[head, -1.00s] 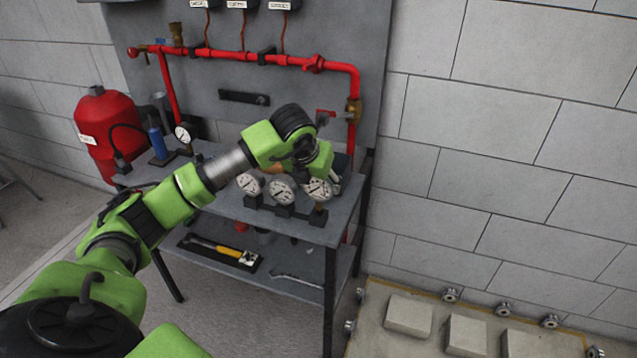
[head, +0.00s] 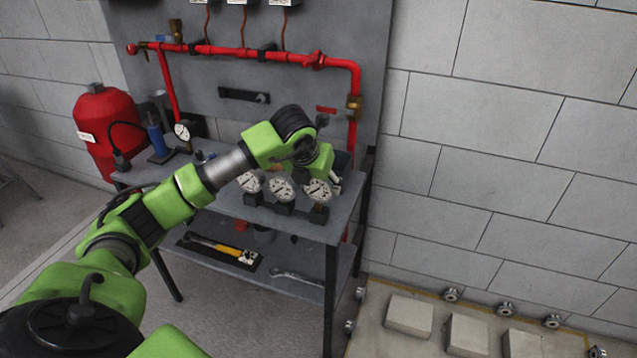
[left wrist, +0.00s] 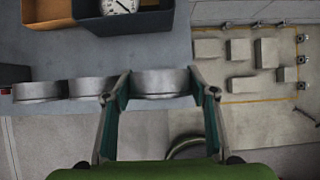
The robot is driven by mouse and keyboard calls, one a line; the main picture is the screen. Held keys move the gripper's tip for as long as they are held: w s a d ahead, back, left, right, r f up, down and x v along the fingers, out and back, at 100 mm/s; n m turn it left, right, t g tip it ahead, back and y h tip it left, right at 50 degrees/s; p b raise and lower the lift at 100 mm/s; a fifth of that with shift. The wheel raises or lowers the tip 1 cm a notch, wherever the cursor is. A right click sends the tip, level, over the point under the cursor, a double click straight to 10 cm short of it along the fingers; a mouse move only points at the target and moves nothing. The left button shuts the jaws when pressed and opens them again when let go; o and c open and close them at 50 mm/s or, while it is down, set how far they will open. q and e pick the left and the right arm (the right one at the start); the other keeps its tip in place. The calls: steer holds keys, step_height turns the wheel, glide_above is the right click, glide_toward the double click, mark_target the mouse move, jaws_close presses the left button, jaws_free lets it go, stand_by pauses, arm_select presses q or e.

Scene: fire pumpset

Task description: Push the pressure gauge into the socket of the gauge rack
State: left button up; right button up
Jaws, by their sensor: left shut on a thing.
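The gauge rack (head: 284,209) is a dark bar at the front edge of the bench, with three round white-faced gauges in a row. The left gauge (head: 250,182) and middle gauge (head: 281,190) stand in it. The rightmost pressure gauge (head: 318,191) is at the rack's right end, upright or nearly so. In the left wrist view my left gripper (left wrist: 160,98) has its two fingers on either side of this gauge's grey metal rim (left wrist: 166,83), shut on it. The socket and the gauge's stem are hidden in the wrist view, so its seating depth cannot be told. My right gripper is not in view.
A bin (left wrist: 125,22) holding another white dial lies behind the rack. A dial gauge (head: 182,131) stands farther left on the bench (head: 225,205). Red piping (head: 240,52) runs along the back panel. Tools lie on the lower shelf. The floor right of the bench holds pale blocks (head: 408,316).

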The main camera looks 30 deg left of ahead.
mark_target(317, 188)
arm_select(q)
steer(key=shift+f+b, duration=0.35)
steer(key=shift+f, duration=0.15)
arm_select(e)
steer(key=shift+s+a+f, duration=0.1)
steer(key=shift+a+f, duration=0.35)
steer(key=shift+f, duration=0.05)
arm_select(q)
steer(key=shift+f+b, duration=0.3)
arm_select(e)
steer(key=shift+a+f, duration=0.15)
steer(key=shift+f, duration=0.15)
arm_select(q)
steer(key=shift+f, duration=0.2)
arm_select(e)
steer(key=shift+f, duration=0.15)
arm_select(q)
steer(key=shift+f+b, duration=0.2)
steer(key=shift+b, duration=0.15)
steer(key=o, duration=1.4)
steer(key=shift+c, duration=0.2)
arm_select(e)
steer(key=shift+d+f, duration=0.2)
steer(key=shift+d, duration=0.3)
arm_select(q)
steer(key=v, duration=0.8)
steer(key=shift+d+r, duration=0.1)
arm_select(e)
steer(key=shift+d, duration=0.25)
